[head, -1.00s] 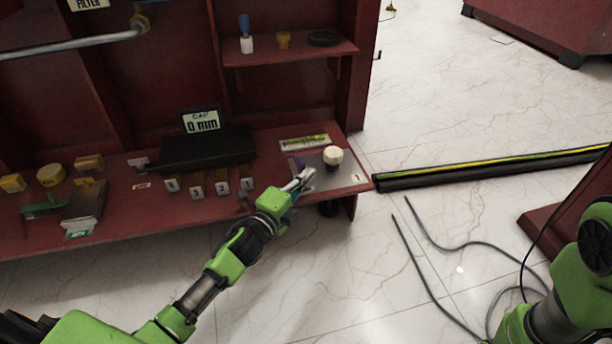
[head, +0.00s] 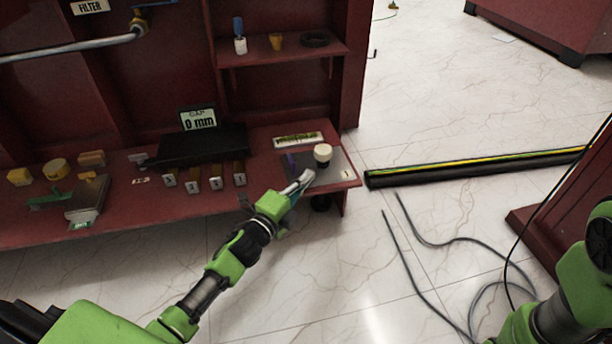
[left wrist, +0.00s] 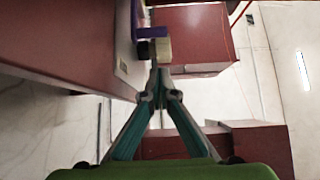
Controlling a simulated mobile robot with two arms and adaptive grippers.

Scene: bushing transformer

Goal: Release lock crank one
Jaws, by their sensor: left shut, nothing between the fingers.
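A cream round knob (head: 323,153) stands on a grey plate (head: 341,164) at the right end of the red bench; a small tag marked 1 (head: 346,174) lies beside it. My left gripper (head: 307,177) is shut and empty at the front edge of the plate, just short of the knob. In the left wrist view the shut fingertips (left wrist: 160,92) point towards the cream knob (left wrist: 163,49) and the purple part (left wrist: 151,33), with a small gap showing. Whether any part is a lock crank, I cannot tell. My right gripper is out of view.
Several numbered tags, a black box (head: 203,148) and a 0 mm display (head: 198,118) sit left along the bench (head: 130,212). A shelf (head: 285,53) is above. A black and yellow floor strip (head: 480,168) and loose cables (head: 425,240) lie to the right.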

